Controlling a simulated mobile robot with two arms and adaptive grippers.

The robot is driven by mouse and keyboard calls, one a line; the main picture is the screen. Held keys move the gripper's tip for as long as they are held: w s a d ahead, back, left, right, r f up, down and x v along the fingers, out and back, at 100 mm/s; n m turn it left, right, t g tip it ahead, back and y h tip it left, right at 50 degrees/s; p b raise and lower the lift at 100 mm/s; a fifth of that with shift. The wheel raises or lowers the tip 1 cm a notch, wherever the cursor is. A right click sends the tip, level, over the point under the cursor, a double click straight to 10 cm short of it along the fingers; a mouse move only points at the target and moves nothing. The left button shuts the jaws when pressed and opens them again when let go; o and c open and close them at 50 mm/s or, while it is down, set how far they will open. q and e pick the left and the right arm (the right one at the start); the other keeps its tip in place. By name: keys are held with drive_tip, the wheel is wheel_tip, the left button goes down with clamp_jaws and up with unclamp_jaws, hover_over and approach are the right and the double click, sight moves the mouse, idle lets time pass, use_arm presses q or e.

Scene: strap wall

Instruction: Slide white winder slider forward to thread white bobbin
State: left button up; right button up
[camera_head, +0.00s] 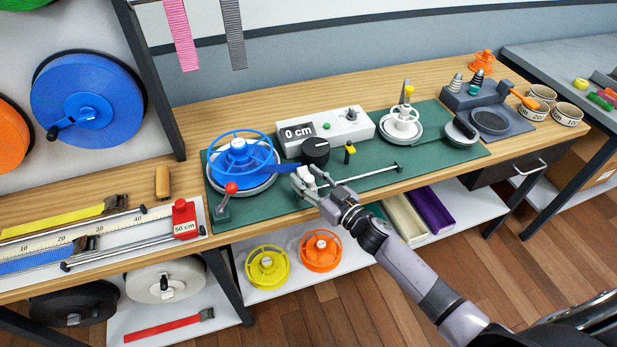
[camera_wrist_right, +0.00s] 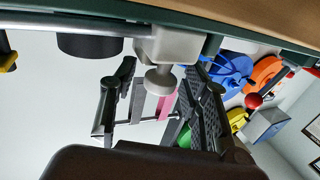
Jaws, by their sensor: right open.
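The white slider is a pale block with a round knob (camera_wrist_right: 160,80). In the head view it (camera_head: 306,174) sits at the left end of a thin metal rod (camera_head: 365,178) on the green mat, partly hidden by my gripper. My right gripper (camera_head: 311,190) is at the slider. In the right wrist view its open fingers (camera_wrist_right: 155,112) stand on either side of the knob, with no clear grip on it. A white bobbin (camera_head: 403,122) stands on a pale disc at the right part of the mat. My left gripper is not in view.
A blue bobbin (camera_head: 240,152) sits on a disc at the left, with a blue strap end near the slider. A red-knobbed lever (camera_head: 230,189), black dial (camera_head: 315,151) and display box reading 0 cm (camera_head: 325,130) stand nearby. A yellow-topped peg (camera_head: 349,150) stands behind the rod.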

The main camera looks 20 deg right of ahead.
drive_tip(key=shift+c, duration=0.4)
clamp_jaws()
idle(0.5)
